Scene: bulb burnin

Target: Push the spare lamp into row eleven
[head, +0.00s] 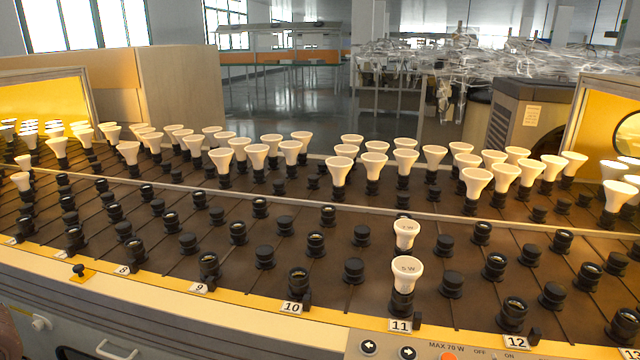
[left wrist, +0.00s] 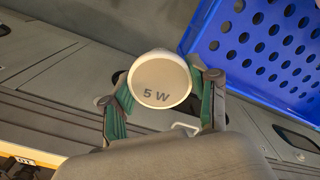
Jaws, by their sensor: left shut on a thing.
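My left gripper (left wrist: 160,88) shows in the left wrist view, its two green fingers on either side of a white lamp marked "5 W" (left wrist: 158,80). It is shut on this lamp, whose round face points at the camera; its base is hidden. In the head view the row eleven label (head: 400,325) is on the yellow front edge. Behind it a white 5 W lamp (head: 406,272) stands upright in a black socket (head: 402,304). Another white lamp (head: 405,234) stands just behind that one. Neither gripper is visible in the head view.
Rows of black sockets, many empty, cover the sloping brown rack (head: 330,275). Label 10 (head: 292,307) and label 12 (head: 516,342) flank row eleven. Several white lamps stand beyond the rail (head: 300,200). A blue perforated crate (left wrist: 262,50) is at upper right in the wrist view.

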